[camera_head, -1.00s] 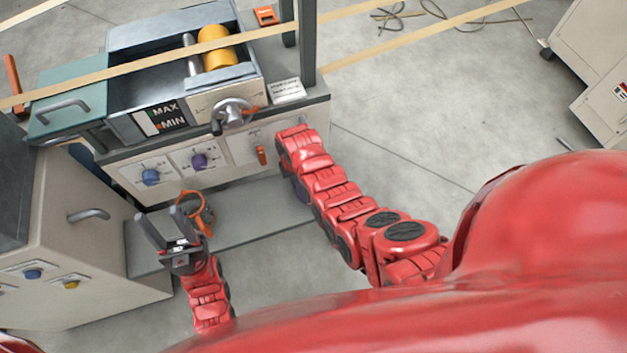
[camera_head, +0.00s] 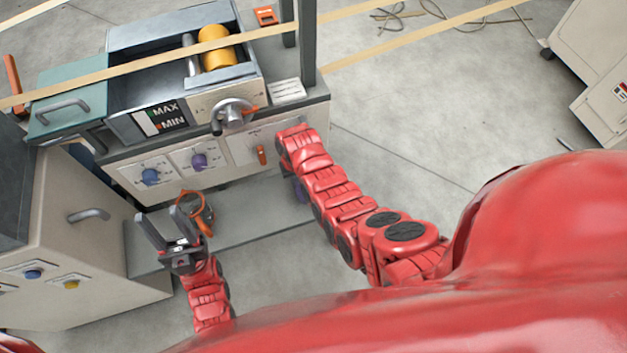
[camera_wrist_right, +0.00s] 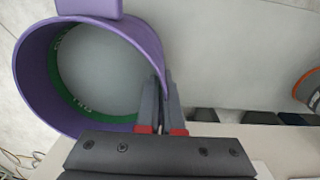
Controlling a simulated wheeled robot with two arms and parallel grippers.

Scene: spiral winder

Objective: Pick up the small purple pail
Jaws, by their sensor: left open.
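The small purple pail (camera_wrist_right: 92,70) fills the left of the right wrist view, seen into its open top, with a green band inside. In the head view only a small purple part (camera_head: 301,190) shows beside my right arm. My right gripper (camera_wrist_right: 160,92) has its two fingers close together with the pail's wall between them, and it looks shut on that wall. In the head view its fingers are hidden by the arm. My left gripper (camera_head: 163,230) is open and empty, in front of the grey ledge.
A dark bucket with an orange rim (camera_head: 204,221) stands beside my left gripper; its orange rim shows in the right wrist view (camera_wrist_right: 304,84). The machine (camera_head: 235,148) with knobs and a crank stands ahead. A cabinet (camera_head: 75,225) is at left.

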